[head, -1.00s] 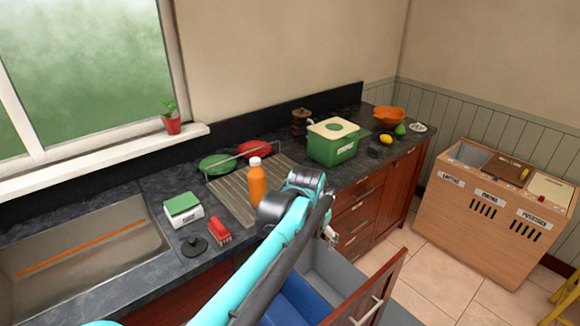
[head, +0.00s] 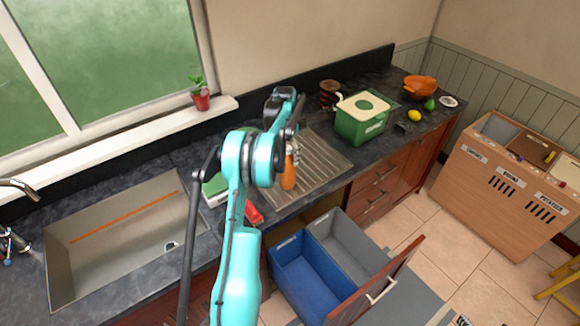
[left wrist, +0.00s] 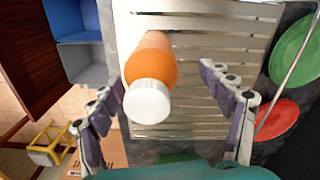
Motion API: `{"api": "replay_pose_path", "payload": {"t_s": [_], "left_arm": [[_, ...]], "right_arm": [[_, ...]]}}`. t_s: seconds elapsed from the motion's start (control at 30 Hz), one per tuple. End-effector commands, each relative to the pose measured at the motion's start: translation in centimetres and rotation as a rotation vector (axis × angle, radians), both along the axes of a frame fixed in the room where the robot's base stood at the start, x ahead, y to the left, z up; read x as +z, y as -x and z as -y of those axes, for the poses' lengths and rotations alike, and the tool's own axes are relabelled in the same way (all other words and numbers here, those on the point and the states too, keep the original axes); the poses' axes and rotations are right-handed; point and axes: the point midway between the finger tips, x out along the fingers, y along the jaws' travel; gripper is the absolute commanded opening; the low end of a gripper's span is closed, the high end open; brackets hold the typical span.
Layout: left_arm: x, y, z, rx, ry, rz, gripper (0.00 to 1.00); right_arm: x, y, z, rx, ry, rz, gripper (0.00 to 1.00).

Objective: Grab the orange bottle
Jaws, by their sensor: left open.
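The orange bottle (head: 289,172) stands on the ribbed draining board (head: 318,170); my arm partly hides it in the head view. In the left wrist view, the bottle (left wrist: 152,65) with its white cap (left wrist: 149,101) lies between the spread fingers of my left gripper (left wrist: 165,105). A gap shows between the bottle and the fingers on each side, wider on the right. The gripper is open and empty. In the head view, my arm hides most of it above the board. My right gripper is in neither view.
An open drawer with blue (head: 305,280) and grey bins juts out below the counter. A green tub (head: 362,122) stands right of the board. A red brush (head: 254,214) lies near the counter's front edge. A wire rack with green (left wrist: 293,50) and red (left wrist: 277,119) plates is close to the gripper.

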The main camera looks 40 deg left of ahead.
Motion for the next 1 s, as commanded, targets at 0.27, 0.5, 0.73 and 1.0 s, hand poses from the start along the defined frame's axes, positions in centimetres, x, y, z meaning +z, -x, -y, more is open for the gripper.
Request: {"api": "replay_pose_path", "payload": {"t_s": [0.27, 0.5, 0.73, 1.0], "left_arm": [[-3.9, -0.3, 0.9, -0.002, 0.000, 0.000, 0.79], [-5.7, -0.3, 0.9, 0.000, -0.001, 0.001, 0.79], [-5.7, -0.3, 0.9, 0.000, -0.001, 0.001, 0.63], [-5.7, -0.3, 0.9, 0.000, -0.001, 0.001, 0.27]], "right_arm": [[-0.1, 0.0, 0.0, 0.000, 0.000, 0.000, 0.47], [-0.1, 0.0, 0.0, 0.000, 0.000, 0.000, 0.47], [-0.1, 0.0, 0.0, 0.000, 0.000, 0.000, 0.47], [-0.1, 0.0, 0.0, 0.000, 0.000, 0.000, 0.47]]}}
